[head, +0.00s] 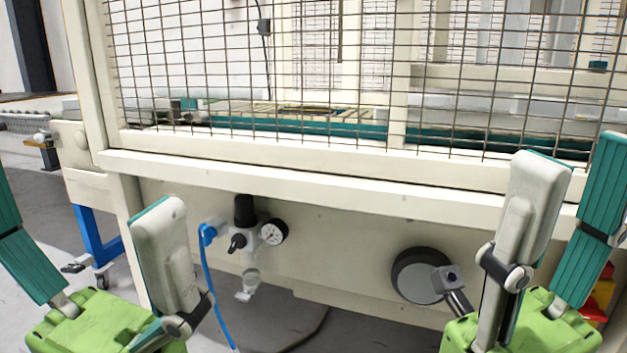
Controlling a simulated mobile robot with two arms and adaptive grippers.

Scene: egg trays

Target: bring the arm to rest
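My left gripper (85,200) is at the lower left in the head view. Its green body is at the bottom edge. One teal finger and one white finger stand up from it, wide apart, with nothing between them. The teal finger is partly cut off by the left edge. My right gripper (582,155) is at the lower right, its white finger and teal finger pointing up and spread, with no object between them. Both grippers are in front of a cream machine frame (330,187). The arms behind the grippers are mostly out of view.
A wire mesh guard (200,70) closes the machine above the cream rail. Below it are a pressure gauge (273,232), a blue hose (207,280) and a dark round fitting (418,275). A roller conveyor (20,122) stands at left. Grey floor (45,205) shows at left.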

